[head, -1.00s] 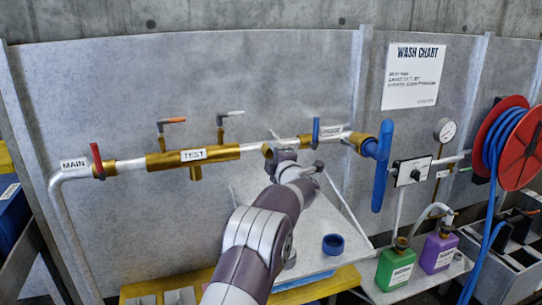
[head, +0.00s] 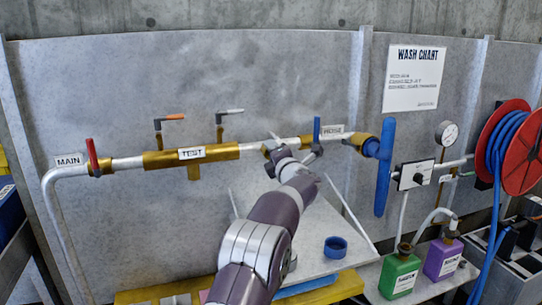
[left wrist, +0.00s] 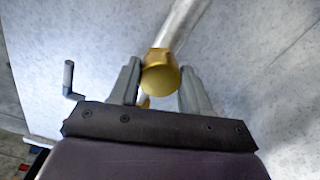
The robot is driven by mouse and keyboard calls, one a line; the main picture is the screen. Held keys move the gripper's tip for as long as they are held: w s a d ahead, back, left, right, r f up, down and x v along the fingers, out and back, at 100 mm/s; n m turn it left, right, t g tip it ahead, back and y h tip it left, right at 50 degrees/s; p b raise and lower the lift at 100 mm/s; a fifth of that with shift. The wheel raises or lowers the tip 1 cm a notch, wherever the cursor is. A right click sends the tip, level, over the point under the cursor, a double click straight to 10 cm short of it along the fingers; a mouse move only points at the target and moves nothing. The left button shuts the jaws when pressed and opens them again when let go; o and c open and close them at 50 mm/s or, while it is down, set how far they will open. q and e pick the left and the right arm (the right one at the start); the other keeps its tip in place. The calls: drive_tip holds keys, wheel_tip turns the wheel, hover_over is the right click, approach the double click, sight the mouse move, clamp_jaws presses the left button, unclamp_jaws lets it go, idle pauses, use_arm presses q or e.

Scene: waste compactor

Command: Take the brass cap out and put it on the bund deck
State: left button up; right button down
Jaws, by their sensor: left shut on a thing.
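My left gripper (head: 279,152) reaches up to the pipe run on the wall, in the middle of the head view. In the left wrist view its two fingers (left wrist: 160,88) stand on either side of a round brass cap (left wrist: 161,78), shut on it. The cap appears in line with a pale pipe behind it; I cannot tell whether it is still joined to that pipe. In the head view the gripper largely hides the cap. A pale grey deck (head: 312,225) lies below the pipe, behind my arm. My right gripper is not in view.
A blue cup-like ring (head: 335,247) sits on the pale deck. Red (head: 92,157) and blue (head: 316,130) valve levers project from the pipe. A blue handle (head: 384,168) hangs at right. Green (head: 399,275) and purple (head: 442,258) bottles stand at lower right. The deck around the ring is clear.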

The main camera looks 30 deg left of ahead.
use_arm(q)
drive_tip(key=n+b, duration=0.4)
drive_tip(key=n, duration=0.1)
drive_tip(key=o, duration=1.2)
drive_tip(key=shift+s+r, duration=0.1)
drive_tip(key=shift+o, duration=0.2)
drive_tip(key=shift+c, duration=0.3)
